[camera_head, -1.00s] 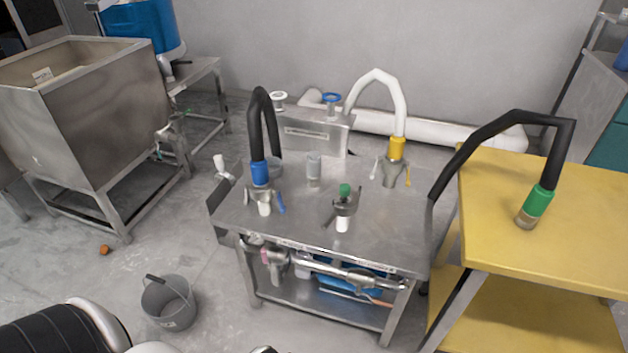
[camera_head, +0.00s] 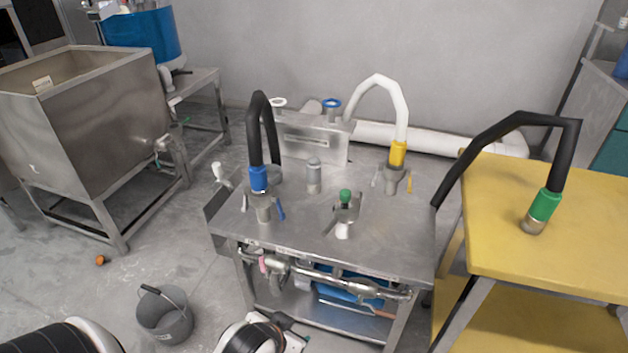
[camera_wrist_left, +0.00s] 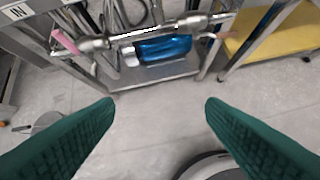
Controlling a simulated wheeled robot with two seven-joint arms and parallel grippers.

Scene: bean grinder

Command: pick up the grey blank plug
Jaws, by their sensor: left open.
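A grey cylinder with a rounded top (camera_head: 314,177), which looks like the grey blank plug, stands upright on the steel table (camera_head: 385,235). It is between the blue-collared black hose (camera_head: 259,180) and the yellow-collared white hose (camera_head: 398,155). A valve fitting with a green knob (camera_head: 345,203) stands in front of it. In the left wrist view my left gripper (camera_wrist_left: 160,105) is open and empty, its green fingers wide apart over floor in front of the table's lower shelf. The plug is not in that view. My right gripper is not in view.
A yellow table (camera_head: 590,240) stands at the right with a green-collared hose end (camera_head: 541,210). A grey bucket (camera_head: 165,318) is on the floor at the front left. Pipes (camera_head: 340,282) run under the steel table's front edge. A steel tank (camera_head: 90,130) stands at the left.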

